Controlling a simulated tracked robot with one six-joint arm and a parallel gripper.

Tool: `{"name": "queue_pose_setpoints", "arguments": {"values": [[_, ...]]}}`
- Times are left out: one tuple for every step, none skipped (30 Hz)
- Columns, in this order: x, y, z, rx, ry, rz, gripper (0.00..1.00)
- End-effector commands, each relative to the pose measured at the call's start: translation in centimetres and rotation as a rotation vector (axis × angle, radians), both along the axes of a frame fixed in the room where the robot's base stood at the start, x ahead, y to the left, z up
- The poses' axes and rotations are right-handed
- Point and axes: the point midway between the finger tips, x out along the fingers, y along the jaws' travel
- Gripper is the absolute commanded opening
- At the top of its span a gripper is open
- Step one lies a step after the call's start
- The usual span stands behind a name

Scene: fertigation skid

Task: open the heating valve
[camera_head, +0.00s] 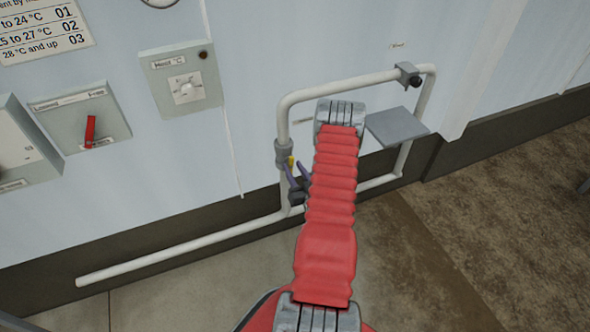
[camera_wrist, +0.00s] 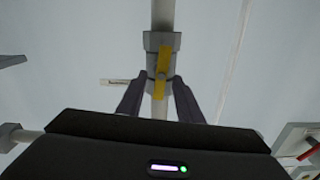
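The heating valve has a grey body (camera_head: 283,150) on the upright part of a pale pipe loop, and a yellow handle (camera_head: 291,161). In the wrist view the yellow handle (camera_wrist: 162,66) lies nearly along the pipe, slightly tilted, across the grey valve body (camera_wrist: 151,41). My gripper (camera_head: 294,167) is at the valve, with its dark fingers pointing at the handle. In the wrist view my gripper (camera_wrist: 164,79) is open, with one finger on each side of the handle's near end and visible gaps. Contact with the handle cannot be told. My red arm hides part of the pipe loop.
A heat dial panel (camera_head: 186,87) and a red lever switch (camera_head: 90,129) are on the wall to the left. A grey plate (camera_head: 397,127) and a pipe clamp (camera_head: 407,75) are on the right. A lower pipe (camera_head: 180,254) runs left above open floor.

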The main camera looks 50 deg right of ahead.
Motion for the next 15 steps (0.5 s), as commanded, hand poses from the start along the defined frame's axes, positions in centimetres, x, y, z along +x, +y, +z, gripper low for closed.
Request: {"name": "queue_pose_setpoints", "arguments": {"values": [[-0.01, 0.00, 0.00, 0.000, 0.000, 0.000, 0.33], [-0.01, 0.00, 0.00, 0.000, 0.000, 0.000, 0.33], [-0.02, 0.00, 0.00, 0.000, 0.000, 0.000, 0.33], [-0.03, 0.01, 0.00, 0.000, 0.000, 0.000, 0.33], [-0.03, 0.01, 0.00, 0.000, 0.000, 0.000, 0.31], [-0.03, 0.01, 0.00, 0.000, 0.000, 0.000, 0.28], [-0.04, 0.00, 0.00, 0.000, 0.000, 0.000, 0.26], [-0.04, 0.01, 0.00, 0.000, 0.000, 0.000, 0.24], [-0.04, 0.00, 0.00, 0.000, 0.000, 0.000, 0.21], [-0.05, 0.01, 0.00, 0.000, 0.000, 0.000, 0.19], [-0.05, 0.01, -0.01, 0.000, 0.000, 0.000, 0.17], [-0.05, 0.01, -0.01, 0.000, 0.000, 0.000, 0.14], [-0.05, 0.01, -0.01, 0.000, 0.000, 0.000, 0.12], [-0.05, 0.01, -0.01, 0.000, 0.000, 0.000, 0.10], [-0.07, 0.00, -0.01, 0.000, 0.000, -0.001, 0.07]]}}
